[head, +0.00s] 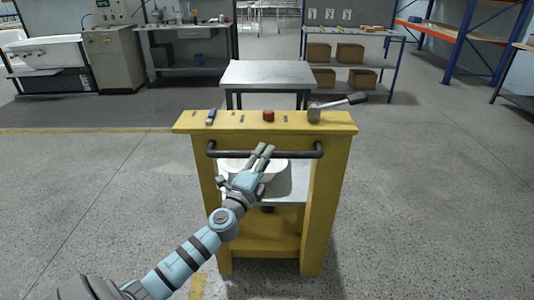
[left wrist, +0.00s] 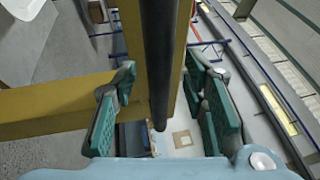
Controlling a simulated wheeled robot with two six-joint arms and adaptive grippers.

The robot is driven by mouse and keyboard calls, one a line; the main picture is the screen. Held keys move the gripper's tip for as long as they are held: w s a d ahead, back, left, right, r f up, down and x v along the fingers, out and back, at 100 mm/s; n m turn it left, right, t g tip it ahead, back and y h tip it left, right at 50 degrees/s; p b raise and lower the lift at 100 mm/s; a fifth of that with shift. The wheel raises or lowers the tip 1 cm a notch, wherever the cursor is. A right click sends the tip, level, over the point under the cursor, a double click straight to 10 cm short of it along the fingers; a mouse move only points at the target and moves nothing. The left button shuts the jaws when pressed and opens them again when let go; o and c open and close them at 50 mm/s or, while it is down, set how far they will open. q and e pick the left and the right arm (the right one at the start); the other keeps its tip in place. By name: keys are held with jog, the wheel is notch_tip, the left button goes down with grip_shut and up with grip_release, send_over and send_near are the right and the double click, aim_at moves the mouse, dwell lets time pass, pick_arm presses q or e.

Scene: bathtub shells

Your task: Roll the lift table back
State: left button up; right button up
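The yellow lift table (head: 200,122) stands in front of me with a dark horizontal handle bar (head: 300,154) across its near side. My left gripper (head: 263,152) is at the middle of this bar. In the left wrist view, the bar (left wrist: 160,60) runs between the two green-padded fingers of the left gripper (left wrist: 166,108), with a gap visible on each side. The gripper is open around the bar and not shut on it. A white shell (head: 275,171) sits on the lift table's platform behind the bar, partly hidden by my gripper. My right gripper is out of view.
A red button (head: 268,115) and a grey lever (head: 335,107) are on the lift table's top. A metal table (head: 267,75) stands just behind it. Workbenches and shelves with cardboard boxes (head: 350,53) line the back. The floor to both sides is clear.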

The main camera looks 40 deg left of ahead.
pick_arm(q)
jog(key=shift+x, duration=1)
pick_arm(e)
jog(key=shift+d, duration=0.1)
pick_arm(q)
grip_shut()
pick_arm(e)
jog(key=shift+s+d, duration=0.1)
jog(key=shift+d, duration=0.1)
